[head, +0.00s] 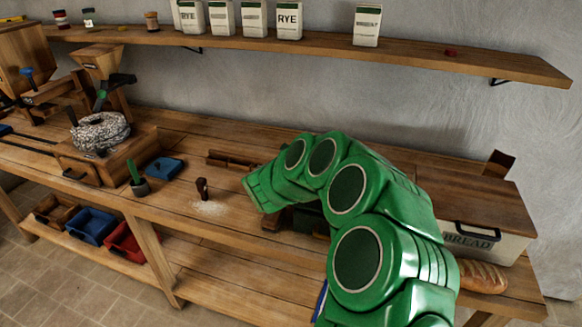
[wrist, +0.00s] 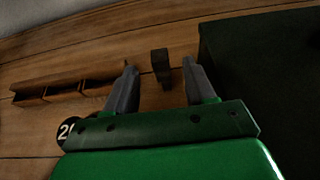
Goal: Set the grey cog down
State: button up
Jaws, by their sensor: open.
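My gripper (wrist: 159,66) is open in the wrist view, with its two dark fingers apart. A small dark piece (wrist: 160,60) shows in the gap between the fingertips, apart from both fingers. It may be the grey cog seen edge-on, but I cannot tell. I see no clear cog with teeth in either view. In the head view my green arm reaches over the bench (head: 225,240) and hides the gripper's fingers.
A wooden rack (wrist: 62,90) lies left of the fingers; a dark box (wrist: 262,75) stands close on the right. The head view shows a mill (head: 100,132), a dark-handled tool (head: 203,188), a bread box (head: 470,237) and a loaf (head: 482,276).

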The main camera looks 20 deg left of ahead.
jog(key=shift+v, duration=1.95)
